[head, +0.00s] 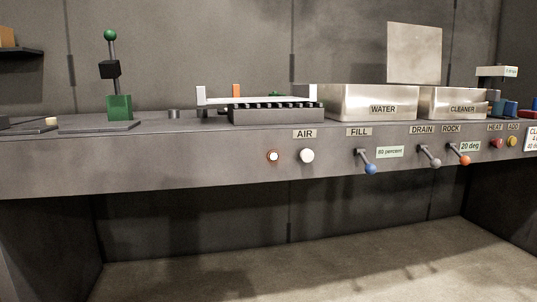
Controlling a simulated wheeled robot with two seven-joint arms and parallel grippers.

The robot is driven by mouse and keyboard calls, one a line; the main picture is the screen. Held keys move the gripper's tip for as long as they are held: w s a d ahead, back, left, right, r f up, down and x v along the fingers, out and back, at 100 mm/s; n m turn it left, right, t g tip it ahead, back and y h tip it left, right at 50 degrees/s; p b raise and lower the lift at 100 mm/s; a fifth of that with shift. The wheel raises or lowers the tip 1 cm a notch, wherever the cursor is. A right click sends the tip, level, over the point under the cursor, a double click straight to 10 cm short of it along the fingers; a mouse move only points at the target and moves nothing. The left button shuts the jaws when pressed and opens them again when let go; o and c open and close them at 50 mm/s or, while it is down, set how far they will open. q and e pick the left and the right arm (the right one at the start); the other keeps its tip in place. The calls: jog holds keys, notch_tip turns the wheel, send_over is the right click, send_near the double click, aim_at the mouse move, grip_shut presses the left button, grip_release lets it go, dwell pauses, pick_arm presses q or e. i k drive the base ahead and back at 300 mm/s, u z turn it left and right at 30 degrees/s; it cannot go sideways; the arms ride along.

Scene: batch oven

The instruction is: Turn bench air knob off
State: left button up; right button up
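The white round air knob (307,156) sits on the bench's front panel, below the AIR label (304,134). No pointer mark shows on it, so I cannot tell its setting by its shape. Left of it is a small round lamp (273,156) with a bright white centre and an orange-brown rim; it looks lit. Neither of my grippers is in the head view.
Right of the knob, levers with blue (370,169), grey (436,163) and orange (465,160) ends stick out of the panel. A slotted rack (277,116), water basin (372,103) and cleaner basin (453,104) stand above. The space before the knob is clear.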

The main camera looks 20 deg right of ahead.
aim_at(307, 156)
jog(key=u, duration=0.05)
jog(key=i, duration=0.95)
jog(key=z, duration=0.4)
